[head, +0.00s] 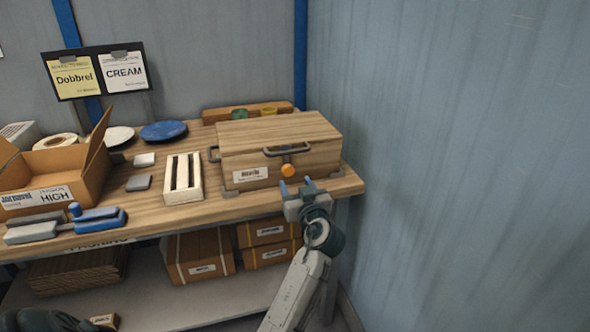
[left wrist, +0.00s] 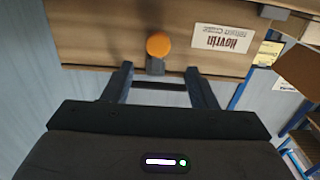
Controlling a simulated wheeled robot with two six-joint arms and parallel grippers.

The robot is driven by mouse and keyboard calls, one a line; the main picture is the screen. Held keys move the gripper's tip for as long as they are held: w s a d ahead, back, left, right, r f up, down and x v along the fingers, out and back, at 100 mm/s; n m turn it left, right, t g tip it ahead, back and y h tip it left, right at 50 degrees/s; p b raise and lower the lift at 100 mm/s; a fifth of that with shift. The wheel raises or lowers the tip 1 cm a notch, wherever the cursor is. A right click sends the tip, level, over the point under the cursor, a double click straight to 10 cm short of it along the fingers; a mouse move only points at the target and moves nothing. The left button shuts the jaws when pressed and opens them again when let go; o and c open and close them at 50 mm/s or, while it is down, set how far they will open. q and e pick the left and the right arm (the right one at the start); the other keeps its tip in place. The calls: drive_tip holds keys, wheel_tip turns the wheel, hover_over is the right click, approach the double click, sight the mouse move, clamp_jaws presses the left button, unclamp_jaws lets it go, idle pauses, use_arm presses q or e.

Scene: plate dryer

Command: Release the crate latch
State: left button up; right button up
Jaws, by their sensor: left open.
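The wooden crate (head: 270,145) stands shut at the right end of the bench, with a paper label on its front. Its latch (head: 288,170) has an orange knob at the middle of the front, below a dark handle. The orange knob (left wrist: 158,45) also shows in the left wrist view, on a short grey stem (left wrist: 155,66). My left gripper (head: 296,185) is open and empty just in front of and below the knob. In the left wrist view, the knob appears beyond the open fingers (left wrist: 158,70), in line with the gap between them, apparently untouched.
A cream slotted box (head: 170,194) stands left of the crate. An open cardboard box (head: 45,172), a blue tool (head: 98,219) and plates (head: 163,131) lie farther left. A wall (head: 450,150) closes off the right side. Boxes (head: 202,257) fill the shelf below.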

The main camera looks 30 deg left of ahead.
sight(289, 171)
use_arm(q)
drive_tip(key=p+x, duration=0.1)
drive_tip(key=x, duration=0.6)
drive_tip(key=shift+w+a+f, duration=0.1)
drive_tip(key=shift+w+f, duration=0.05)
drive_tip(key=shift+w, duration=0.25)
use_arm(e)
drive_tip(key=s+f, duration=0.3)
drive_tip(key=f, duration=0.1)
drive_tip(key=shift+s+d, duration=0.3)
drive_tip(key=shift+s, duration=0.05)
use_arm(q)
drive_tip(key=c, duration=0.9)
use_arm(e)
drive_tip(key=shift+r, duration=0.1)
